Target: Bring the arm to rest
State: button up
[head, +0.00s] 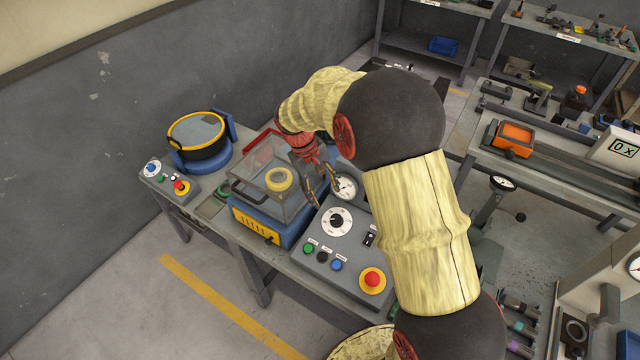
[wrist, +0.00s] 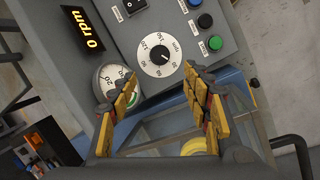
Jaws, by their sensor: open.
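My gripper (head: 326,196) is open and empty, its two fingers apart above the bench between the clear-covered blue machine and the grey control panel. In the wrist view my gripper (wrist: 157,82) shows yellow-padded fingers with nothing between them. The control panel's dial (wrist: 158,55) lies beyond the fingertips, and a round gauge (wrist: 112,78) is partly behind the left finger. My arm, in a pale yellow sleeve with dark joints, is bent and reaches over the bench, hiding part of it.
The blue machine (head: 245,222) has a clear cover (head: 262,178) beside my gripper. The control panel (head: 318,262) carries a red stop button (head: 372,279). A round yellow-rimmed drum (head: 197,135) stands at the left. Another bench with an orange tray (head: 512,137) is at right. Floor at lower left is clear.

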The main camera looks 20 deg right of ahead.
jog(key=s+a+r+t+y+b, duration=0.1)
jog(key=s+a+r+t+b, duration=0.1)
jog(key=s, duration=0.6)
jog(key=s+a+r+t+y+b, duration=0.1)
jog(key=s+a+r+t+b, duration=0.1)
jog(key=s, duration=0.6)
jog(key=s+a+r+m+t+b, duration=0.1)
jog(key=s+a+r+t+b, duration=0.2)
jog(key=s+r+b, duration=0.3)
jog(key=s, duration=0.3)
jog(key=shift+a+y, duration=0.3)
jog(key=shift+y, duration=0.1)
jog(key=shift+r, duration=0.1)
jog(key=shift+d, duration=0.1)
